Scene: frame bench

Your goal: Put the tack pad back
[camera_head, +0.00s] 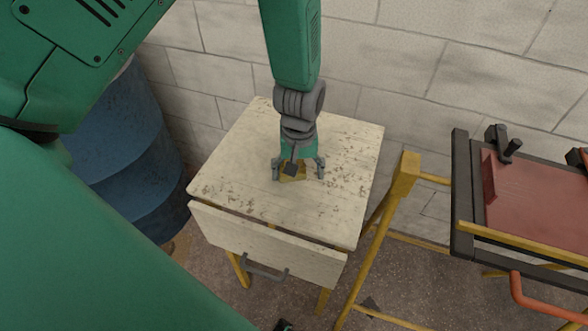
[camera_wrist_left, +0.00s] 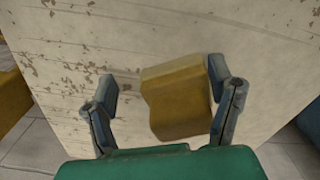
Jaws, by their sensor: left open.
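The tack pad (camera_wrist_left: 177,97) is a yellow-brown block on the worn cream top of a small table (camera_head: 235,165). It also shows in the head view (camera_head: 293,173), mostly hidden under my left gripper (camera_head: 298,170). My left gripper is open over the pad, pointing down. In the left wrist view its fingers (camera_wrist_left: 165,95) stand on either side of the pad. The right finger is close beside the pad, and a wider gap lies on the left. I cannot tell whether that finger touches it. My right gripper is not clearly in view.
The table has a drawer front (camera_head: 265,245) with a dark handle. A blue drum (camera_head: 130,150) stands at the left. A yellow frame stand (camera_head: 405,175) at the right holds a dark frame with a red panel (camera_head: 540,205). A block wall is behind. The tabletop around the pad is clear.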

